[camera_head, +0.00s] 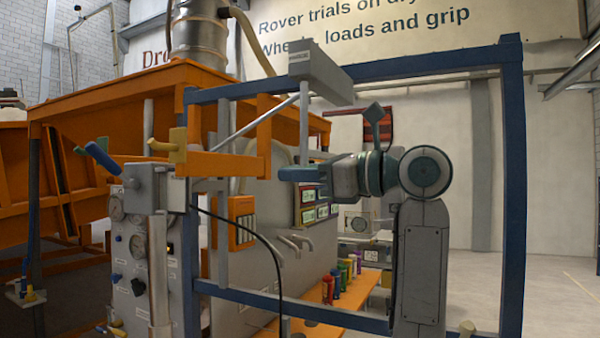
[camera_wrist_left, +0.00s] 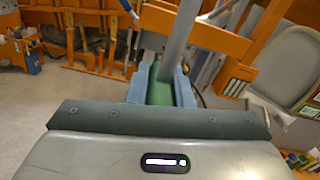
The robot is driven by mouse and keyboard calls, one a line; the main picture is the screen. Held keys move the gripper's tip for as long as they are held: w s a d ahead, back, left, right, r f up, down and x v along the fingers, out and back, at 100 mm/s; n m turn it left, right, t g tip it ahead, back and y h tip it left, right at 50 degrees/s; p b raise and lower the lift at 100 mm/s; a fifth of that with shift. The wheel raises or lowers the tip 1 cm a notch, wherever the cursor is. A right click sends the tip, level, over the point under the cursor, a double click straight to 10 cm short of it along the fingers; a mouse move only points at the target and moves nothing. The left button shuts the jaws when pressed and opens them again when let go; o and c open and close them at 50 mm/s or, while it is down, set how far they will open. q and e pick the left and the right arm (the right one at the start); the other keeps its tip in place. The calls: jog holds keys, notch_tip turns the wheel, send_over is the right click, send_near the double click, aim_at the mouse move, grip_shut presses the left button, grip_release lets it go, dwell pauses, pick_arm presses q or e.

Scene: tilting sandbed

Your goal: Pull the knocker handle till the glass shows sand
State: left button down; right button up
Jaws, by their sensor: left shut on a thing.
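My left gripper (camera_head: 292,174) is in the middle of the head view, with its fingers pointing left. In the left wrist view its two blue-grey fingers (camera_wrist_left: 160,90) are closed around a green grip (camera_wrist_left: 159,92). A grey bar (camera_wrist_left: 180,40), which I take as the knocker handle, rises from there. In the head view this upright bar (camera_head: 304,122) hangs below a grey box (camera_head: 320,72) on the frame and meets the fingers. The grip is mostly hidden by the fingers. I cannot make out the glass or any sand. My right gripper is not in view.
A blue frame (camera_head: 512,190) stands around my arm, with a post at right and a beam above. An orange sandbed (camera_head: 85,95) fills the left. A grey control panel (camera_head: 130,250) with gauges stands front left. Coloured bottles (camera_head: 337,280) stand on an orange bench. Floor at right is clear.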

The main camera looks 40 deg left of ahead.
pick_arm(q)
jog(key=shift+f, duration=0.25)
jog(key=c, duration=1.3)
grip_release()
jog(key=shift+d, duration=0.1)
jog(key=shift+w+d+b, duration=0.15)
jog(key=shift+d+b, duration=0.15)
jog(key=shift+b, duration=0.05)
jog(key=b+v, duration=0.3)
jog(key=v, duration=0.7)
jog(key=shift+b, duration=0.4)
